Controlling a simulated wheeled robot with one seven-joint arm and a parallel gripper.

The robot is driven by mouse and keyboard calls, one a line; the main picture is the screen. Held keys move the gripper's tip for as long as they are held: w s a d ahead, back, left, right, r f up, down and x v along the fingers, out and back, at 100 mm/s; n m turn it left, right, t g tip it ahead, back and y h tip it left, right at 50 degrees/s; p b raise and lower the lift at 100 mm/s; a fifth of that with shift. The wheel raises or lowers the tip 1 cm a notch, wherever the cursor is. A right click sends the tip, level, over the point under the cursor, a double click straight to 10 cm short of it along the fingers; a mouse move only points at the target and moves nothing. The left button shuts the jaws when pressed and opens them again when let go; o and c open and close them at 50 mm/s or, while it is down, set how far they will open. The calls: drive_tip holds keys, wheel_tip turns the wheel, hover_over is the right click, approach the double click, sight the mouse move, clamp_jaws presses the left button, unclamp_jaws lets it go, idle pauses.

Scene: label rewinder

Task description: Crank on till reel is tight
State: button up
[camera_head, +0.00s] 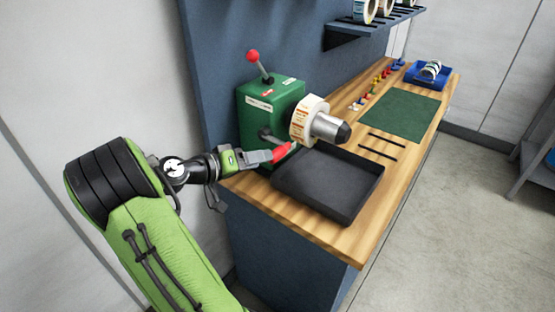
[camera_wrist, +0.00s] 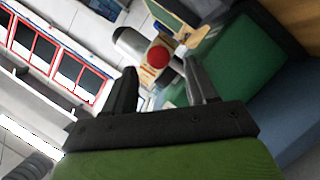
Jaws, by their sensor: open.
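The green rewinder box (camera_head: 262,110) stands on the wooden bench, with a red-knobbed lever (camera_head: 253,57) on top. A white label reel (camera_head: 304,121) with orange print sits on the silver spindle (camera_head: 325,126), which has a dark tip. A grey crank arm (camera_head: 266,134) leads to a red crank handle (camera_head: 282,152). My gripper (camera_head: 272,156) is open at the handle. In the wrist view, the handle's round red end (camera_wrist: 158,57) shows between the open fingers (camera_wrist: 160,68). I cannot tell whether they touch it. The reel's tightness cannot be seen.
A black tray (camera_head: 330,212) lies on the bench (camera_head: 345,243) just in front of the reel and handle. A green mat (camera_head: 400,112), small coloured pieces and a blue bin (camera_head: 412,77) lie farther back. A blue panel (camera_head: 213,80) stands behind the box.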

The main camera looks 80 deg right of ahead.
sight(280, 156)
drive_tip(key=b+x, duration=0.1)
drive_tip(key=x, duration=0.7)
drive_tip(key=shift+a, duration=0.1)
clamp_jaws()
